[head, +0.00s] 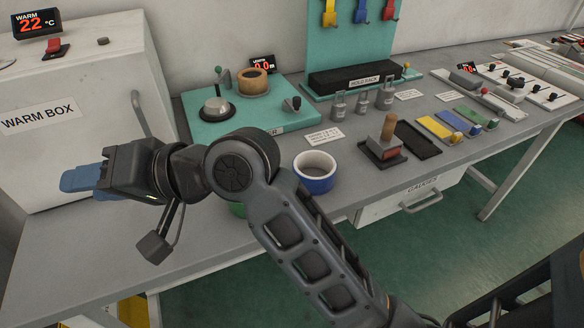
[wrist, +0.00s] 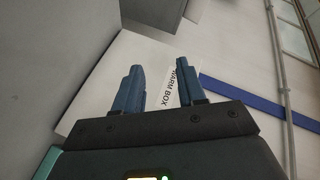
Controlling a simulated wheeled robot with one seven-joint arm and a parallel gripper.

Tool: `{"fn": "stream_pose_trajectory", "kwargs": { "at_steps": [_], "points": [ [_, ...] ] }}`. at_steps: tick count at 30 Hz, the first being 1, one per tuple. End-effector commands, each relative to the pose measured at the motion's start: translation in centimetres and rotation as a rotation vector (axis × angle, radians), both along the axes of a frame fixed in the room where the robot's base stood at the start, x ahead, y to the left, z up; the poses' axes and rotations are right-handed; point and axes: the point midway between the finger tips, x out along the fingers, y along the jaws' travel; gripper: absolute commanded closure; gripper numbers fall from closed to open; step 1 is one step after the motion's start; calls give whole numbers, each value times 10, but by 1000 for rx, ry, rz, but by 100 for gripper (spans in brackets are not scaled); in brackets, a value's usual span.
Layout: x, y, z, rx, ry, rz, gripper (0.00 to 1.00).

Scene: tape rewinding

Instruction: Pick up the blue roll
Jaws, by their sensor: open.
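The blue roll (head: 317,173) is a short blue ring with a pale, hollow inside. It stands on the grey bench in the head view, to the right of my arm's elbow. My gripper (head: 78,180) is at the left, in front of the warm box and well away from the roll. Its two blue fingers also show in the wrist view (wrist: 157,90), apart with nothing between them. The wrist view faces the warm box (wrist: 150,60), and the roll is not in it.
The white warm box (head: 75,100) stands at the bench's left. Behind the roll is a teal machine base (head: 200,112) with a brown roll (head: 252,83) on it. A stamp (head: 386,140) stands right of the blue roll. A green item (head: 237,210) is mostly hidden by my arm.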

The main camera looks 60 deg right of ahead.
Motion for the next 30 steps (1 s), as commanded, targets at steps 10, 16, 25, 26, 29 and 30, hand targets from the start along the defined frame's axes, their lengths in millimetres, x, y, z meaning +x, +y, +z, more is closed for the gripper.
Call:
{"fn": "stream_pose_trajectory", "kwargs": {
  "at_steps": [10,16,25,26,29,30],
  "points": [
    [-5,-80,-15,-286,360,155,60],
    [-49,-166,-47,-482,701,134,60],
    [-126,-269,-65,-652,1103,37,60],
    [-131,-274,-65,-659,1124,32,60],
    [-139,-282,-69,-670,1163,19,60],
    [-140,-283,-72,-671,1169,18,60]
  ]
}}
